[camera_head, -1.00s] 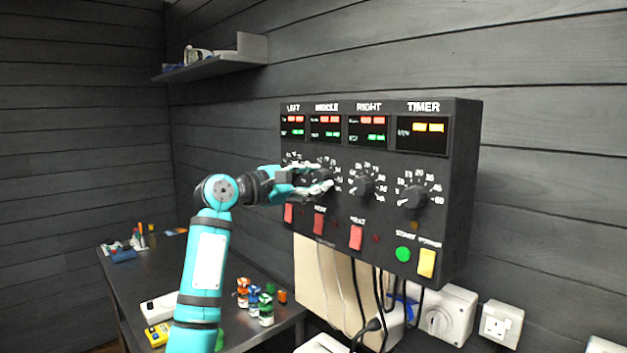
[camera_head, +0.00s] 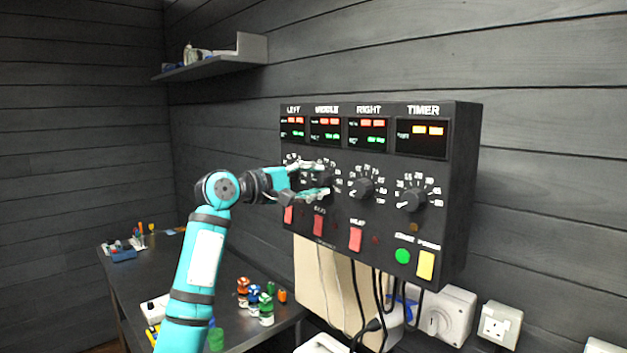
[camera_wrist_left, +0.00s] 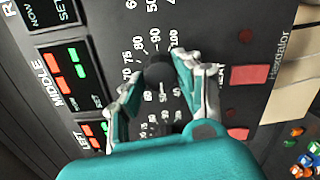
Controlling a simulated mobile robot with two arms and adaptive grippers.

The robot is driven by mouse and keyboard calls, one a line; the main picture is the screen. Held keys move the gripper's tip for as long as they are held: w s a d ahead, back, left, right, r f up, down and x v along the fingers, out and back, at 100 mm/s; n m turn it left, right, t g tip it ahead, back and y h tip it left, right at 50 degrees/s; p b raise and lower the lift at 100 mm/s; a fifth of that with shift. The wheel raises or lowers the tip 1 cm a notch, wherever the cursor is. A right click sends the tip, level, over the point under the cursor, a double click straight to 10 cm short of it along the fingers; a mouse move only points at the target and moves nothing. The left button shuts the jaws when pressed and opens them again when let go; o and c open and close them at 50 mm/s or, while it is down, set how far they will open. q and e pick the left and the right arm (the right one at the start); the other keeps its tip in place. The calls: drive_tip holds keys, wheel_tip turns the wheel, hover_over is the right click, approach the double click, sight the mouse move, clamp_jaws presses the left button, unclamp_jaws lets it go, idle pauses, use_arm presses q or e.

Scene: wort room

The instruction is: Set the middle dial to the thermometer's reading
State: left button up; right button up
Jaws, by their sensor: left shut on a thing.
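The black control box (camera_head: 458,190) hangs on the wall with three labelled dials and a timer dial. My left gripper (camera_head: 321,179) is at the middle dial, one finger above and one below it. In the left wrist view the gripper (camera_wrist_left: 162,88) is shut on the middle dial (camera_wrist_left: 158,70), a black knob partly covered by the fingers. The middle display (camera_head: 325,128) has red digits above green ones, too small to read. I cannot pick out a separate thermometer. My right gripper is out of view.
The right dial (camera_head: 361,188) and timer dial (camera_head: 413,199) are close on the right. Red switches (camera_head: 319,223), a green button (camera_head: 403,255) and a yellow switch (camera_head: 426,265) sit below. Bottles (camera_head: 266,309) stand on the dark table (camera_head: 180,262).

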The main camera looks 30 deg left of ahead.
use_arm(q)
drive_tip(key=m, duration=0.5)
drive_tip(key=shift+y, duration=0.3)
drive_tip(key=m+y, duration=0.1)
drive_tip(key=m, duration=0.4)
drive_tip(key=shift+d+f+m+p, duration=0.1)
drive_tip(key=shift+m+p, duration=0.2)
drive_tip(key=shift+p, duration=0.1)
drive_tip(key=o, duration=1.2)
drive_tip(key=shift+c, duration=0.2)
drive_tip(key=shift+s, duration=0.1)
drive_tip(key=v, duration=1.2)
drive_tip(key=shift+f, duration=0.1)
